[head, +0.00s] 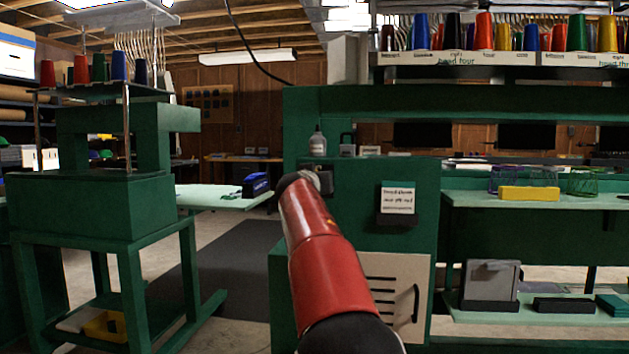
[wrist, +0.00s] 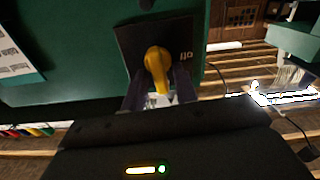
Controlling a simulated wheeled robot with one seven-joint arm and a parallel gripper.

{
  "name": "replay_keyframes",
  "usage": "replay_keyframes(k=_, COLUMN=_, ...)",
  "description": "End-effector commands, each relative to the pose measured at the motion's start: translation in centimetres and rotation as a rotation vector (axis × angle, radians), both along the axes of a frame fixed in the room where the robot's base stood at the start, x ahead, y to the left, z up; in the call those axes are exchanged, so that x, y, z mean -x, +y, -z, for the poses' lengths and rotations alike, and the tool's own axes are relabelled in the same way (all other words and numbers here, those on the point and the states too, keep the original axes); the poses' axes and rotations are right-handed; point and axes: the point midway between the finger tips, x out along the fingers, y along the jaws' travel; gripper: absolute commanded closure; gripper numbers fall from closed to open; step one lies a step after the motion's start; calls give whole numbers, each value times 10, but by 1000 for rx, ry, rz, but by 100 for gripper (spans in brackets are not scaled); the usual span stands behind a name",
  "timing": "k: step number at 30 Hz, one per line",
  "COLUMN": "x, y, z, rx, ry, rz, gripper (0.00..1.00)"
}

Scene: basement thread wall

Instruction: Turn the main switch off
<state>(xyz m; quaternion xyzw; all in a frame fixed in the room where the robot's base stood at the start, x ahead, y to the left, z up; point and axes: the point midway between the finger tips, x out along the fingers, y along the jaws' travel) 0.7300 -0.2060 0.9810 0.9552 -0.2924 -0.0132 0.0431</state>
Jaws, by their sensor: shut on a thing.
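The main switch shows in the wrist view as a yellow handle (wrist: 157,66) on a black plate (wrist: 130,40). The plate is fixed to a green panel and has small lettering that looks like "off" to the right of the handle, upside down in this view. My gripper (wrist: 159,88) is shut on the handle, one finger on each side. The handle runs towards my gripper, down the picture. In the head view my red arm reaches up to the green cabinet's upper left, where a dark grey switch box (head: 325,179) shows beside my gripper. The handle is hidden there.
A white note (head: 397,198) hangs on the green cabinet (head: 355,225), right of the switch. A vented light panel (head: 396,295) is lower down. A green machine (head: 90,205) stands at the left, with a dark floor mat (head: 235,265) between them.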

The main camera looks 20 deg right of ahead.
Motion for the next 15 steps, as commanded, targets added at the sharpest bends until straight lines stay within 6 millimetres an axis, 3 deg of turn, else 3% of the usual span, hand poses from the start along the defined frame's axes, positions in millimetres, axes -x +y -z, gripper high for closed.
replay_keyframes(k=15, x=-3, y=5, z=2, rx=370, ry=250, rz=-1, gripper=94)
